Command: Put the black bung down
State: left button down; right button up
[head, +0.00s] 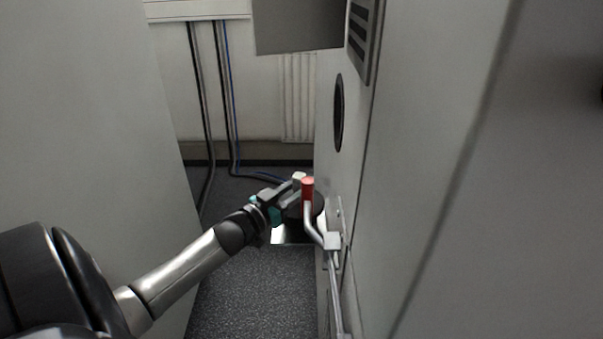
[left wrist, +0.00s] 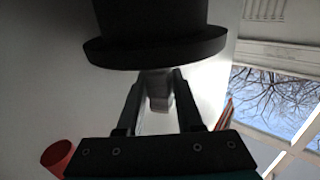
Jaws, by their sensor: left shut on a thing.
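The black bung (left wrist: 160,42) fills the top middle of the left wrist view, with a wide flange and a narrower body. A pale grip piece (left wrist: 157,92) below it sits between the fingers of my left gripper (left wrist: 157,80), which is shut on the bung. In the head view my left gripper (head: 290,197) reaches into the narrow gap beside the cabinet wall. The bung (head: 319,206) shows there only as a dark edge, partly hidden behind a red-ended handle. My right gripper is not in view.
The red handle (head: 307,190) on a bent metal lever stands close to the gripper; its red end (left wrist: 57,158) also shows in the left wrist view. A round dark opening (head: 339,112) is in the cabinet wall (head: 440,120). A bright flat surface (head: 288,235) lies below the gripper. Cables (head: 205,100) run down the back wall.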

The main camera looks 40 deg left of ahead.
pick_arm(q)
jog(key=shift+f, duration=0.1)
jog(key=c, duration=0.6)
grip_release()
jog(key=shift+o, duration=0.2)
